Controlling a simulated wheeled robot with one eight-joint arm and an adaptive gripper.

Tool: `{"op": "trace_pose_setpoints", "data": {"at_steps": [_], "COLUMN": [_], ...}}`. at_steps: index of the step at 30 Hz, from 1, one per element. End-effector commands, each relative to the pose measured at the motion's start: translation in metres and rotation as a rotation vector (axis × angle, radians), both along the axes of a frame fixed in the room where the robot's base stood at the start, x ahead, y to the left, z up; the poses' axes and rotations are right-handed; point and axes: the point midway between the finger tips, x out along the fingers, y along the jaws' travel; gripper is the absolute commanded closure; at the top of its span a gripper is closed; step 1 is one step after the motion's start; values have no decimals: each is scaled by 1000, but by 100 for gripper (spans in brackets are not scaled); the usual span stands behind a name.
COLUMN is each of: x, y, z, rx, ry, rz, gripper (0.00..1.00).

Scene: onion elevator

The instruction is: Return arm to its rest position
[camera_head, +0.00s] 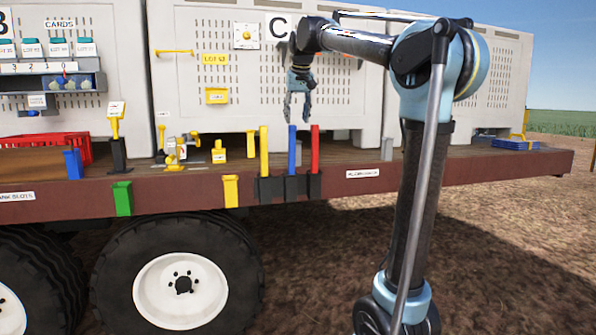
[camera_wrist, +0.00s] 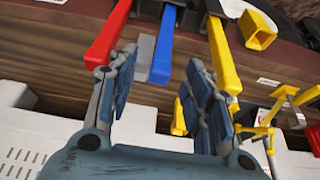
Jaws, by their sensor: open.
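My gripper (camera_head: 298,108) hangs pointing down in front of the white crate panel marked C, above the colored levers. In the wrist view, its two blue-grey fingers (camera_wrist: 162,80) are spread apart with nothing between them. The blue lever (camera_head: 292,149) stands upright just below the gripper, between the yellow lever (camera_head: 264,152) and the red lever (camera_head: 315,149). The wrist view shows the red lever (camera_wrist: 109,33), blue lever (camera_wrist: 162,47) and yellow lever (camera_wrist: 222,56) beyond the fingertips. My arm is bent, with its upper part reaching left over the trailer bed.
The trailer edge (camera_head: 420,176) carries the levers. White crates (camera_head: 349,95) stand behind my gripper. Small yellow fittings (camera_head: 174,152) and a red crate (camera_head: 75,140) are at left. A blue tray (camera_head: 515,145) lies at right. Bare ground is open at right.

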Motion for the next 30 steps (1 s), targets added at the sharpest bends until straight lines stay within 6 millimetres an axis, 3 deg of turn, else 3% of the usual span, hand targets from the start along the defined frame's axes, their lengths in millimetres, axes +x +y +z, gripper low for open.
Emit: {"op": "trace_pose_setpoints", "data": {"at_steps": [6,14,23,30], "x": [-47,-113,-197,-268], "y": [-53,-109,-160,-190], "z": [-51,-126,-227,-318], "rx": [-11,-21,-30,-32], "ry": [27,62,103,136], "rz": [-43,-92,-146,-190], "gripper": [54,54,54,54]}}
